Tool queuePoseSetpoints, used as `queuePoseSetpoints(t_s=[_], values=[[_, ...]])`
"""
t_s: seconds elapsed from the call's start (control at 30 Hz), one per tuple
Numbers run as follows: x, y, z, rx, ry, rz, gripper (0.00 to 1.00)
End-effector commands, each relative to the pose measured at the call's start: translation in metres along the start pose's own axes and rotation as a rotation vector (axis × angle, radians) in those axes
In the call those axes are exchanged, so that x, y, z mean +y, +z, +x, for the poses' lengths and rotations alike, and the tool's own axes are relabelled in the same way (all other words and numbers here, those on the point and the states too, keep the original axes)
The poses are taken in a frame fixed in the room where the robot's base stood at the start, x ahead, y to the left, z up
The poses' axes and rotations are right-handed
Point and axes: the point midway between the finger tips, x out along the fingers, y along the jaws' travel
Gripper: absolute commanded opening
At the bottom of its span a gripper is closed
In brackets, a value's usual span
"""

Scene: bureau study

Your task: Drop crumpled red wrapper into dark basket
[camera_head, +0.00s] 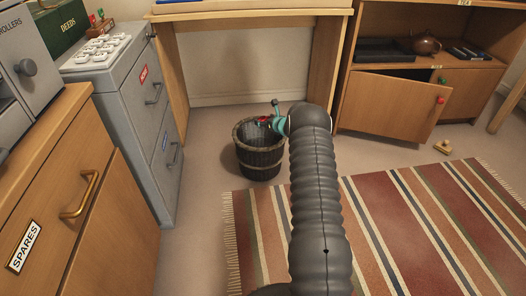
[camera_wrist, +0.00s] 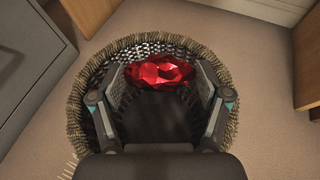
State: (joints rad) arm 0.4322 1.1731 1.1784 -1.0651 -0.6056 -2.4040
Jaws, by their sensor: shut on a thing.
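The crumpled red wrapper (camera_wrist: 160,73) is shiny and faceted in the wrist view, held between the two fingers of my gripper (camera_wrist: 161,80). The dark basket (camera_head: 259,160) is woven and round, and stands upright on the floor. In the wrist view the basket's rim (camera_wrist: 73,95) surrounds the wrapper and fingers, so they are over its opening. I cannot tell how far below or above the rim the wrapper is.
A grey drawer cabinet (camera_head: 138,115) stands left of the basket, and a wooden desk (camera_head: 176,75) stands behind it. A wooden cabinet (camera_head: 388,105) with a door ajar is at the right. A striped rug (camera_head: 400,225) covers the floor in front. A small wooden object (camera_head: 443,147) lies on the floor.

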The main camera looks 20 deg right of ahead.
Motion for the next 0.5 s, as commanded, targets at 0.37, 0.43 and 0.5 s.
queuePoseSetpoints(t_s=[0.37, 0.43, 0.5], values=[[0.0000, -0.0004, 0.0001, 0.000, 0.000, 0.000, 1.00], [0.0000, -0.0004, 0.0001, 0.000, 0.000, 0.000, 1.00], [0.0000, -0.0004, 0.0001, 0.000, 0.000, 0.000, 1.00]])
